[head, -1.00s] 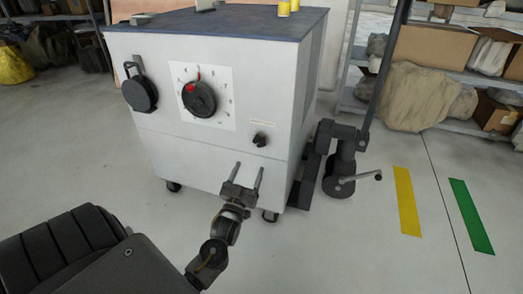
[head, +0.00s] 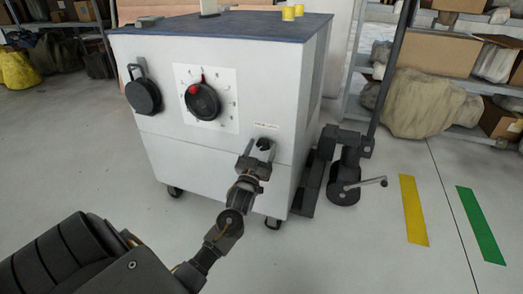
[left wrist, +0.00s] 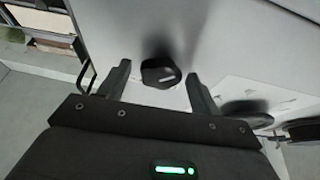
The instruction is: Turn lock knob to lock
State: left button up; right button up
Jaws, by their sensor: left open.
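The small black lock knob (head: 263,144) sits low on the right of the white cabinet's front face, below a small label. In the left wrist view the knob (left wrist: 160,73) shows a short white mark on its face and lies between my finger tips. My left gripper (head: 259,150) is open, with one finger on each side of the knob; in the left wrist view its fingers (left wrist: 158,82) stand clear of it. I cannot tell how deep the fingers reach around it. My right gripper is not in view.
The white cabinet (head: 200,160) on casters also carries a large black dial (head: 203,103) with a red mark and a round black part (head: 143,96) at left. A dark stand (head: 345,175) is right of it.

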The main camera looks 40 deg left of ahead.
pick_arm(q)
jog(key=shift+c, duration=0.4)
jog(key=c, duration=0.9)
